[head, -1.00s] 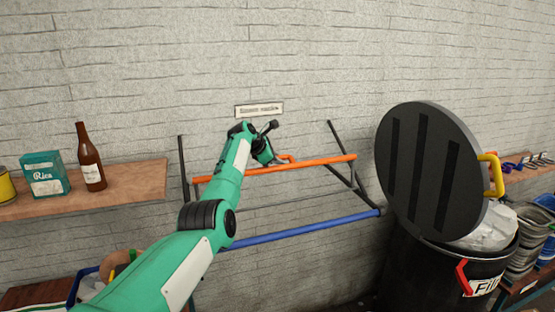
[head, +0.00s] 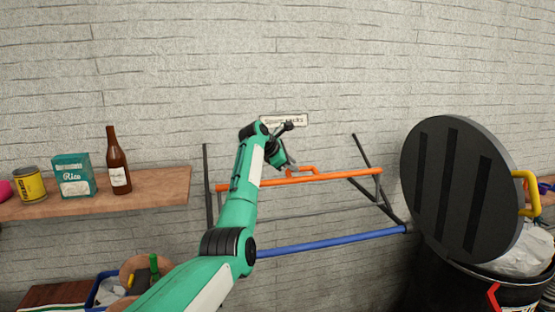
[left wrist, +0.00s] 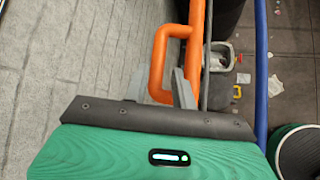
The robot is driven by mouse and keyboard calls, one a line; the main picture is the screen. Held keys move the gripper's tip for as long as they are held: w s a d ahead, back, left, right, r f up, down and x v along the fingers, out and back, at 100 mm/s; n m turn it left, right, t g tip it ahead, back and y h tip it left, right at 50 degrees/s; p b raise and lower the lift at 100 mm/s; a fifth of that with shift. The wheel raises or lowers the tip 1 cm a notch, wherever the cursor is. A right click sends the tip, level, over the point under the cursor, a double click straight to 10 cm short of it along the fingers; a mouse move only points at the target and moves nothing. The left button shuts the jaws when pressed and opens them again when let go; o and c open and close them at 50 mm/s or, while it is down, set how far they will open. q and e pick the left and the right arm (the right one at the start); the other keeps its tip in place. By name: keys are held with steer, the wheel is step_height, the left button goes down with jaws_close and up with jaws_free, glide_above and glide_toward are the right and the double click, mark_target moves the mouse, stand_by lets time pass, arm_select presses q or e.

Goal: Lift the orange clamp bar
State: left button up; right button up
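The orange clamp bar (head: 340,176) runs across the upper part of a dark frame on the wall in the head view. A small orange loop handle (left wrist: 159,62) stands out from it, seen close in the left wrist view. My left gripper (head: 290,164) is at this handle, in front of the bar's middle. In the left wrist view its two grey fingers (left wrist: 160,80) stand apart on either side of the handle, with narrow gaps seeming to show. Its fingers are small and partly hidden in the head view. My right gripper is not in view.
A blue bar (head: 330,243) runs lower on the dark frame (head: 208,175). A wooden shelf (head: 165,190) at left holds a bottle (head: 117,165), a rice box (head: 74,176) and a yellow can (head: 30,186). A black bin with a raised round lid (head: 445,215) stands right.

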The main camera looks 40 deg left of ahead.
arm_select(q)
steer(key=b+v, duration=0.2)
steer(key=v, duration=0.5)
steer(key=shift+s+a+b, duration=0.1)
steer(key=shift+s+b, duration=0.05)
steer(key=shift+b, duration=0.25)
steer(key=shift+s+r, duration=0.25)
steer(key=shift+r, duration=0.05)
steer(key=shift+f, duration=0.1)
